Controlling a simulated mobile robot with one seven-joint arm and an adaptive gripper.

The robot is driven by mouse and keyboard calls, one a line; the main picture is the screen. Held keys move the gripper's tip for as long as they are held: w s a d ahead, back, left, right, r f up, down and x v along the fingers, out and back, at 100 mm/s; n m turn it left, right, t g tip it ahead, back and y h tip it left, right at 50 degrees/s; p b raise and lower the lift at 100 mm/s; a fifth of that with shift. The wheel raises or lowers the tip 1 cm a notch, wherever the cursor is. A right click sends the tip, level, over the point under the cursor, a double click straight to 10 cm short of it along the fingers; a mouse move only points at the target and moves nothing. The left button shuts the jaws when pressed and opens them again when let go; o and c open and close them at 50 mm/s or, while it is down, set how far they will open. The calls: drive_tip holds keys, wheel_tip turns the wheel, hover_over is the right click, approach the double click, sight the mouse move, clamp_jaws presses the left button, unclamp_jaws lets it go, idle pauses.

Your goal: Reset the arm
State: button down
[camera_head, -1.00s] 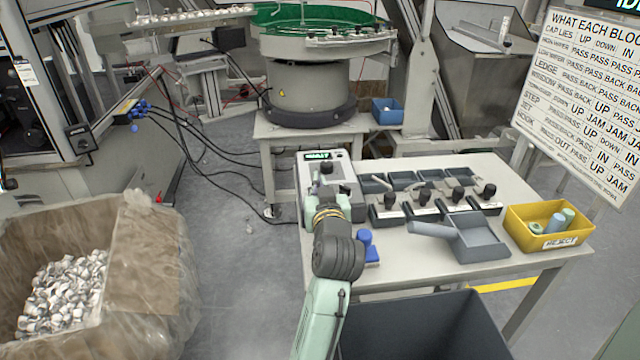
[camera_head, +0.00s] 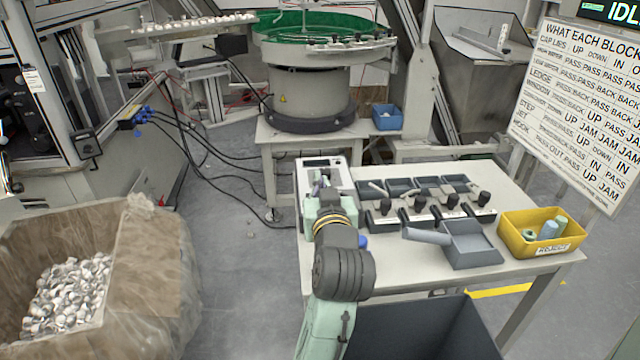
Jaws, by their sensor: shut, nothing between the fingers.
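My arm reaches up from the bottom centre of the head view. My gripper (camera_head: 320,183) is at its far end, over or in front of the grey control box at the left end of the work table. It is shut and empty. The fingertips are small here, and I cannot tell whether they touch the box. The control box (camera_head: 344,178) is partly hidden behind my gripper and wrist. A blue piece (camera_head: 363,242) on the table shows only in part, just right of my wrist.
Several black-knobbed fixtures (camera_head: 452,202), a grey scoop (camera_head: 470,245) and a yellow reject bin (camera_head: 515,238) stand on the table (camera_head: 400,262). A dark open bin (camera_head: 420,335) is below the front edge. A box of caps (camera_head: 150,270) stands left; grey floor lies between.

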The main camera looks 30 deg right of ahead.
drive_tip(key=shift+s+a+r, duration=0.1)
drive_tip(key=shift+s+a, duration=0.15)
drive_tip(key=shift+s, duration=0.2)
idle(0.3)
